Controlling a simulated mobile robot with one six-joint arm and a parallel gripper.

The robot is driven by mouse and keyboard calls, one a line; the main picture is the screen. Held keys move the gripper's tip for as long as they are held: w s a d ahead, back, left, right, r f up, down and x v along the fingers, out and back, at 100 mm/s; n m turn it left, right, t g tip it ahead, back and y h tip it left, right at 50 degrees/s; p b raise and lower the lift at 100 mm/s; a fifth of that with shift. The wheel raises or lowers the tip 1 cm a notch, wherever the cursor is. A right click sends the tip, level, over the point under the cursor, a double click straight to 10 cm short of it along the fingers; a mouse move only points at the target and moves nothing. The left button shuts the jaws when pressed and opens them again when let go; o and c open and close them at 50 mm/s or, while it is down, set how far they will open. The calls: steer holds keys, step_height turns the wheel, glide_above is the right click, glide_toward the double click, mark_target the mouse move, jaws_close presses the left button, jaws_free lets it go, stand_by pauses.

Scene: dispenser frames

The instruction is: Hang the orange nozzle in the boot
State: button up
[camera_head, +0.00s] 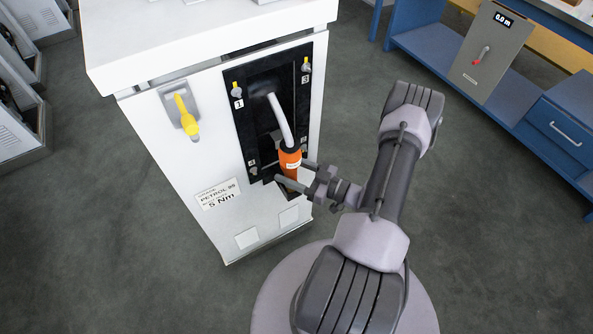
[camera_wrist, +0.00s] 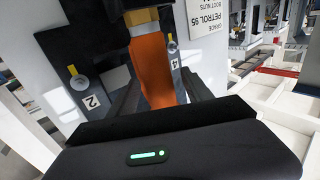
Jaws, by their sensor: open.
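The orange nozzle (camera_head: 290,161) is upright in front of the black recessed panel (camera_head: 247,125) of the white dispenser. Its grey curved spout (camera_head: 282,120) rises from its top into the black boot (camera_head: 262,88), whose inside is hidden. My gripper (camera_head: 291,173) is open, with one finger on either side of the nozzle's lower body. In the wrist view the nozzle (camera_wrist: 151,70) stands between the two dark fingers (camera_wrist: 160,100). I cannot tell whether either finger touches it.
Yellow-topped bolts with number labels (camera_head: 237,90) sit at the panel's corners. A yellow handle (camera_head: 186,115) is on the dispenser's left. A blue bench (camera_head: 480,75) with a gauge plate (camera_head: 487,50) stands at the right. Grey floor between is clear.

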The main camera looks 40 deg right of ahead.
steer(key=p+v, duration=0.4)
steer(key=v, duration=1.3)
steer(key=shift+s, duration=0.15)
steer(key=shift+d, duration=0.1)
